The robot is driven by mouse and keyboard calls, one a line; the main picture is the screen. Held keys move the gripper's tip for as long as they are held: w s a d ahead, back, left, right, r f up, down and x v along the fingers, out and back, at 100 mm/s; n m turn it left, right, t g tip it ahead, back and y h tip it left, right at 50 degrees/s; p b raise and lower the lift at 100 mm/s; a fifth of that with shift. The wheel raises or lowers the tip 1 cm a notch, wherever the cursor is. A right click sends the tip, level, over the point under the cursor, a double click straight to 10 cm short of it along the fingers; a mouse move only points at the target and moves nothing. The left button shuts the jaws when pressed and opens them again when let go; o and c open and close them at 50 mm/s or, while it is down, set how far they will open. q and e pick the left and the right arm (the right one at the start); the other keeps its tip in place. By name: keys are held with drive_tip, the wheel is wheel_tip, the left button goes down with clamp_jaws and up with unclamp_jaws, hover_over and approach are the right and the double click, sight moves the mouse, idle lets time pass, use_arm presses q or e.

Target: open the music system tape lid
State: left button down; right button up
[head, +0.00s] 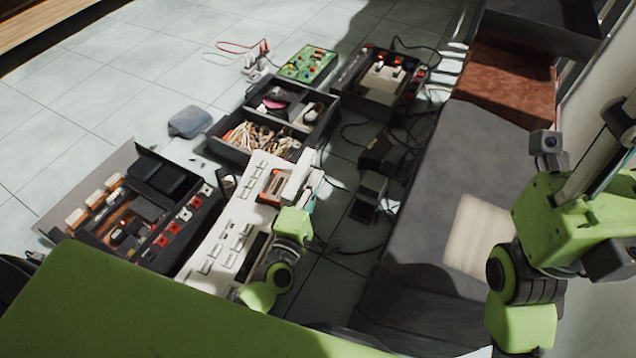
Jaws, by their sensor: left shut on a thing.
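The music system (222,232) is a long white unit with rows of buttons, lying on the tiled floor at the picture's centre. Its tape compartment (272,187) shows a reddish-brown inside near the far end. A pale panel, the tape lid (297,178), stands tilted up along the compartment's right side. My left gripper (309,190) is at this lid and shut on it; the fingertips are small and partly hidden by the green wrist. My right arm stands at the right, away from the music system; its gripper is out of view.
An open case of parts (140,215) lies left of the music system. A divided box of cables (258,135), a green board (308,64) and a black device (380,80) lie beyond. Loose cables and black adapters (368,197) lie right, before a grey couch-like block (450,150).

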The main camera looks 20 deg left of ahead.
use_arm(q)
drive_tip(key=shift+a+r+p, duration=0.4)
drive_tip(key=shift+a, duration=0.4)
drive_tip(key=c, duration=2.2)
unclamp_jaws()
drive_tip(key=s, duration=1.2)
drive_tip(key=shift+a+r, duration=0.1)
drive_tip(key=shift+a, duration=0.05)
